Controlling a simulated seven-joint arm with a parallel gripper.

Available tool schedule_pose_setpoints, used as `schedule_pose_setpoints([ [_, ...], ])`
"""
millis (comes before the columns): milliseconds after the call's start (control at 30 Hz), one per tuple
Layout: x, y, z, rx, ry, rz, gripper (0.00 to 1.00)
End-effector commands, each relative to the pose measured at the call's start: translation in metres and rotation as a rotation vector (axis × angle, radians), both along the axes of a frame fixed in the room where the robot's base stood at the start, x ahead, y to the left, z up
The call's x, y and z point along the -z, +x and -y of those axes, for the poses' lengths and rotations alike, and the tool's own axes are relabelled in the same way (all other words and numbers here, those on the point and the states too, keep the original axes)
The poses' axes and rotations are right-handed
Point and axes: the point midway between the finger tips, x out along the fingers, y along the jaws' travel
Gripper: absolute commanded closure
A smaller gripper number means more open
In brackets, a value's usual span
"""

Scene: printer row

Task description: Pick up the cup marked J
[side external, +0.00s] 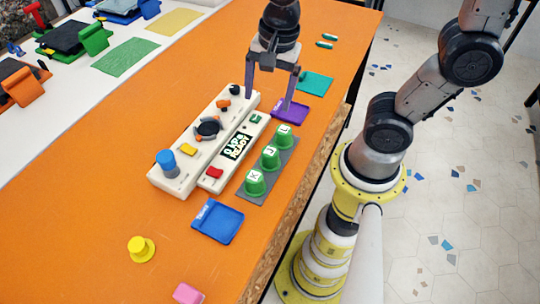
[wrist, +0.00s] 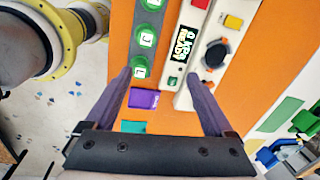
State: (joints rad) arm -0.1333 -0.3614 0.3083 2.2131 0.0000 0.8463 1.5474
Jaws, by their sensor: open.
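Three green cups with white letter labels stand in a row on a grey strip (side external: 247,196). The near cup (side external: 255,184) seems to read K. The letters on the middle cup (side external: 269,158) and the far cup (side external: 284,136) are too small to read surely, so I cannot tell which is J. In the wrist view, the far cup (wrist: 140,67) is closest to my fingers, and the middle cup (wrist: 147,37) lies beyond it. My gripper (side external: 268,102) is open and empty, above the table past the far end of the row. It also shows in the wrist view (wrist: 160,76).
A white printer-like panel (side external: 180,178) with knobs, buttons and a display stands left of the cups. A purple tray (side external: 291,112) lies under the gripper, a teal mat (side external: 315,83) beyond. A blue tray (side external: 217,222), yellow knob (side external: 141,249) and pink block (side external: 188,293) are nearer.

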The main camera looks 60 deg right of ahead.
Motion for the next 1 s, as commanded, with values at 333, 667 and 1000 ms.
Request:
schedule_pose_setpoints([
  [333, 0.049, -0.003, -0.014, -0.04, -0.022, -0.14, 0.12],
  [667, 0.108, -0.004, -0.013, -0.04, -0.022, -0.14, 0.12],
  [1000, 0.135, -0.007, -0.014, -0.041, -0.021, -0.138, 0.12],
])
